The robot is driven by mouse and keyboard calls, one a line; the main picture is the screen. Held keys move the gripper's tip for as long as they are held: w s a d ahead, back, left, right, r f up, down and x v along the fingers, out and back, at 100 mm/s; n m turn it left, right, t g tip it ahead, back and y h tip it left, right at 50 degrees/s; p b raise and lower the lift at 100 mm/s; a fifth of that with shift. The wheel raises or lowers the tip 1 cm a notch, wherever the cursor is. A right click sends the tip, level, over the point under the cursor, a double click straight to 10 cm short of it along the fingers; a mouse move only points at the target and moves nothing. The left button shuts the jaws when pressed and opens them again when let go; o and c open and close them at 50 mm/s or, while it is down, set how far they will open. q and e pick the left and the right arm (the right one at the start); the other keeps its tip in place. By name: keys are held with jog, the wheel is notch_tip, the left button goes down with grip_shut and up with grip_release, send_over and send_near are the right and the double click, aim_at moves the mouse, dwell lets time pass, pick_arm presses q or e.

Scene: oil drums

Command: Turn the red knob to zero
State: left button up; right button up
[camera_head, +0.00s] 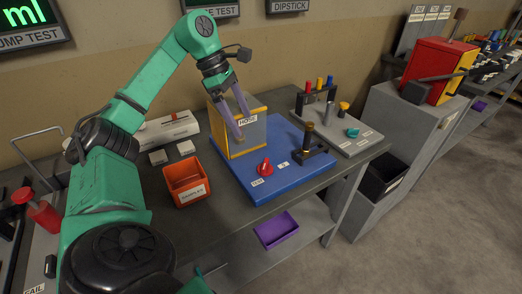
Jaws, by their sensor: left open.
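The red knob (264,167) sits on the front left part of a blue board (285,179) on the workbench. A small white label lies in front of it and another to its right. My left gripper (239,131) is open, with its fingers pointing down in front of a yellow-framed grey box (247,146) labelled HOSE. It is above and behind the knob, apart from it. Whether the fingers touch the box I cannot tell. The knob's pointer direction is too small to read. My right gripper is out of view.
An orange bin (186,183) stands left of the blue board. A dark post with a brass top (309,141) rises from the board's right side. A grey plate with coloured-handled tools (338,133) is behind right. A purple tray (276,230) sits on the lower shelf.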

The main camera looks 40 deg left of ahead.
pick_arm(q)
jog(key=b, duration=0.2)
send_near(264, 163)
jog(key=x, duration=0.7)
jog(key=shift+d+f, duration=0.15)
jog(key=shift+f, duration=0.2)
jog(key=shift+w+d+f, duration=0.1)
jog(key=shift+d+f, duration=0.05)
jog(key=shift+f, duration=0.25)
jog(key=c, duration=1.4)
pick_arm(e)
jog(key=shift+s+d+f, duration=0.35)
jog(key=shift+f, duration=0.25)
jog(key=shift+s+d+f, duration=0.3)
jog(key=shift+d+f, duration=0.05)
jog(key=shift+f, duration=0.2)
